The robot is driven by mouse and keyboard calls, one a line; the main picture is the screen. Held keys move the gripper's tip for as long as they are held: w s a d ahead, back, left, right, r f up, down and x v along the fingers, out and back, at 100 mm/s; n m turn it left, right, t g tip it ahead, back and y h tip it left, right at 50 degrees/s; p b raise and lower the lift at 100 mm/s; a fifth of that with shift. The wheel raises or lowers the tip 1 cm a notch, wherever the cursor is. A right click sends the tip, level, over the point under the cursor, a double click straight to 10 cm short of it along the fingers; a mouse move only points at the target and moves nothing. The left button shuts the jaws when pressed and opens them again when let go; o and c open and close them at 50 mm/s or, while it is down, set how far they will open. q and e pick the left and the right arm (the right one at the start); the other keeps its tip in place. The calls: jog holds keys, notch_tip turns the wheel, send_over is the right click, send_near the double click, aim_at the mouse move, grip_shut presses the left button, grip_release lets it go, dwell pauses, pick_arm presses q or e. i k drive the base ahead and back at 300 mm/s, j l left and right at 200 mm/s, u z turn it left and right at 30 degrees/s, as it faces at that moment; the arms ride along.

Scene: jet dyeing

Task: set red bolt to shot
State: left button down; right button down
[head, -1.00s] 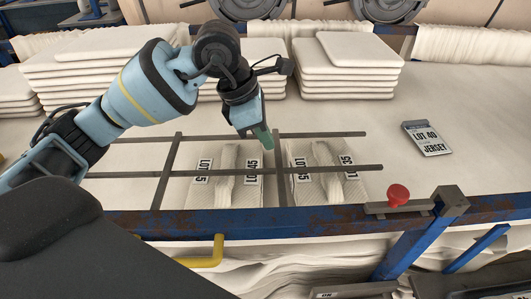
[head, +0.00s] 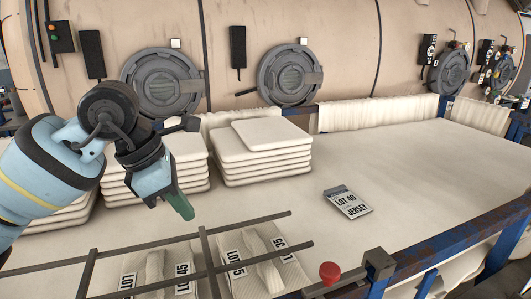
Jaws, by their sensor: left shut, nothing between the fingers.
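The red bolt knob (head: 329,272) sits on a dark bar at the front edge of the table, at the bottom of the head view. The bar ends beside a rusty metal block (head: 379,264) on the blue rail. My left gripper (head: 184,207) points down with greenish fingertips, shut and empty, above the table and behind the grey rack bars. It is well to the left of the red bolt and farther back, not touching it. My right gripper is not in view. No "shot" marking can be read.
A stack of folded white cloth (head: 262,150) stands behind. A LOT 40 JERSEY card (head: 348,202) lies on the table. Round machine doors (head: 290,76) line the back. The right tabletop is clear.

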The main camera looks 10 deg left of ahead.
aim_at(331, 274)
jog(key=k, duration=1)
